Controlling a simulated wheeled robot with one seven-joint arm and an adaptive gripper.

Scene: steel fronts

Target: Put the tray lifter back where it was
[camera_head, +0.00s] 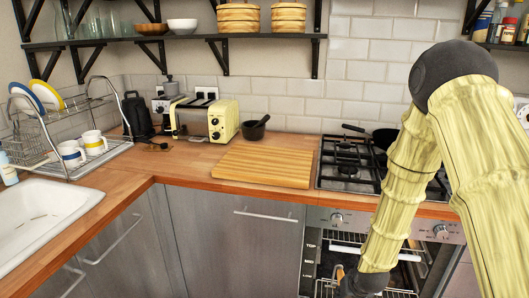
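I cannot clearly make out the tray lifter. A small orange-brown piece (340,273) shows at the oven opening, beside the dark end of my arm; I cannot tell what it belongs to. The oven (311,262) is under the hob, and its inside shows wire racks and level marks on the left wall. My arm comes in from the right and reaches down in front of the oven. Its dark lower joint is at the bottom edge of the picture, and my gripper's fingers are not visible.
A wooden board (262,167) lies on the worktop (190,160) left of the gas hob (345,165). A yellow toaster (205,120), a dark mortar (254,129) and a dish rack (70,140) stand behind and left. A white sink (40,215) is at far left.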

